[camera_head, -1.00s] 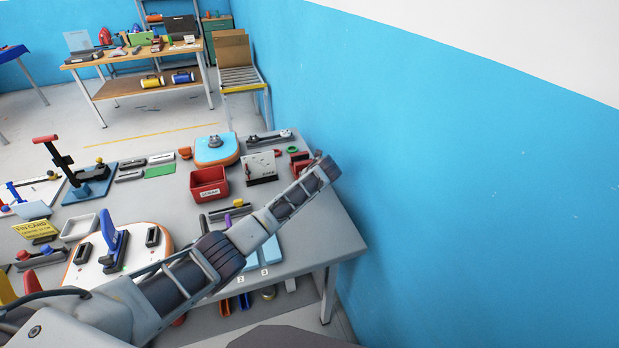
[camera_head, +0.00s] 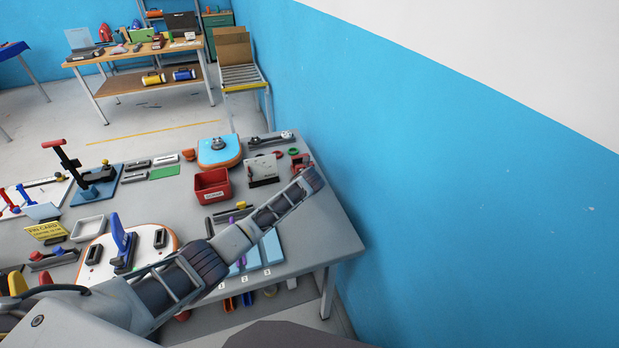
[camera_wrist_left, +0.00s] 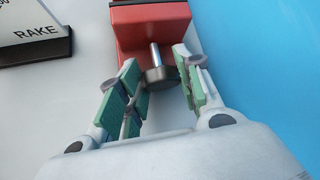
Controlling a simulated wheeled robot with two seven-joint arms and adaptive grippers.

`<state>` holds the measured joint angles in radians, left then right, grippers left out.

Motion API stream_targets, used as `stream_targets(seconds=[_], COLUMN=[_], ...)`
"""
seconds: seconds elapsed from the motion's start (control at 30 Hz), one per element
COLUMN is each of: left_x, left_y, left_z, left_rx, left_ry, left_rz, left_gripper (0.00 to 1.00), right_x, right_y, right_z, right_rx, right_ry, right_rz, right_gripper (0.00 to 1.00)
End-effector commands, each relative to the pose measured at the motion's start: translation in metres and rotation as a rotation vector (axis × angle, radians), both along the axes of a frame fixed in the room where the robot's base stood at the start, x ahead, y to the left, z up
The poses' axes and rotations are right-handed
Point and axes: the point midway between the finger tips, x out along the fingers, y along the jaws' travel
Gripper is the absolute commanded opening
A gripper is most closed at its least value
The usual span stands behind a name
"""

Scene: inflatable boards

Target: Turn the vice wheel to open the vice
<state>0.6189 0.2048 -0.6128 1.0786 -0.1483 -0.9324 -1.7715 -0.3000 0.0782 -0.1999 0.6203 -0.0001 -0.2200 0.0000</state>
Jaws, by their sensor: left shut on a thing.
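The red vice (camera_wrist_left: 150,28) is at the top middle of the left wrist view, with a metal screw coming out toward me and a round grey wheel (camera_wrist_left: 159,77) on its end. My left gripper (camera_wrist_left: 160,66) has its green-padded fingers on either side of the wheel and is shut on it. In the head view the red vice (camera_head: 299,161) stands at the table's far right edge, partly behind the end of my left arm. The fingers are hard to make out there. My right gripper is in neither view.
A white board marked RAKE (camera_wrist_left: 35,25) stands left of the vice. A red bin (camera_head: 212,186) and a blue fixture (camera_head: 219,152) lie farther left on the table (camera_head: 335,235). The blue wall (camera_head: 450,190) rises close beyond the table's right edge.

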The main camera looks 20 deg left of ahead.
Motion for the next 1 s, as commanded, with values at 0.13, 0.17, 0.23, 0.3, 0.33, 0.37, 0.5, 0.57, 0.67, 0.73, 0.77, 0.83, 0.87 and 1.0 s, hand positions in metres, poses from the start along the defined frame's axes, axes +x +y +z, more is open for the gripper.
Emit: stream_targets(seconds=[0.13,0.17,0.23,0.3,0.33,0.37,0.5,0.57,0.67,0.73,0.77,0.83,0.87,1.0], left_x=[0.0001,0.0000,0.0001,0.0002,0.0003,0.0003,0.0004,0.0003,0.0001,-0.0001,-0.0001,-0.0002,-0.0002,-0.0004], left_y=[0.0016,0.0015,0.0016,0.0015,0.0015,0.0015,0.0016,0.0015,0.0013,0.0011,0.0011,0.0010,0.0008,0.0007], left_z=[0.0019,0.0018,0.0017,0.0014,0.0014,0.0014,0.0014,0.0013,0.0009,0.0007,0.0007,0.0005,0.0005,0.0005], left_rx=[-0.035,-0.038,-0.042,-0.042,-0.042,-0.042,-0.041,-0.041,-0.041,-0.041,-0.041,-0.041,-0.041,-0.041], left_ry=[-0.025,-0.027,-0.029,-0.029,-0.029,-0.029,-0.030,-0.029,-0.029,-0.029,-0.028,-0.028,-0.028,-0.028], left_rz=[0.000,0.000,0.000,0.001,0.001,0.001,0.001,0.001,0.001,0.001,0.000,0.000,0.000,0.000], left_gripper=[0.11,0.11,0.11,0.11,0.11,0.11,0.39,0.47,0.58,0.58,0.58,0.58,0.58,0.58], right_x=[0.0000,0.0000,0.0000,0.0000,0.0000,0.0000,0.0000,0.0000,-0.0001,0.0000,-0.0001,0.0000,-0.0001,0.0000], right_y=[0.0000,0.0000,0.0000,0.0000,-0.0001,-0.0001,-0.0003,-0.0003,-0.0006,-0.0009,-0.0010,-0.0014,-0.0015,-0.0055], right_z=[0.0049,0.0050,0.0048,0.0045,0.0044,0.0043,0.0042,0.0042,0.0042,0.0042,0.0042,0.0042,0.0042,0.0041], right_rx=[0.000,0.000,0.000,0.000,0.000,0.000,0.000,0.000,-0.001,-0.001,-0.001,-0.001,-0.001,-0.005], right_ry=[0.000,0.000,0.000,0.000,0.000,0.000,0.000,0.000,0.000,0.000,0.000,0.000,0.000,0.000], right_rz=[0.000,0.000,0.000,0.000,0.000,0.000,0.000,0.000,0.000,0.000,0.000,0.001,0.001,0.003], right_gripper=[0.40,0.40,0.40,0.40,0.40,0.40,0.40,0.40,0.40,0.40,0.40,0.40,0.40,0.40])
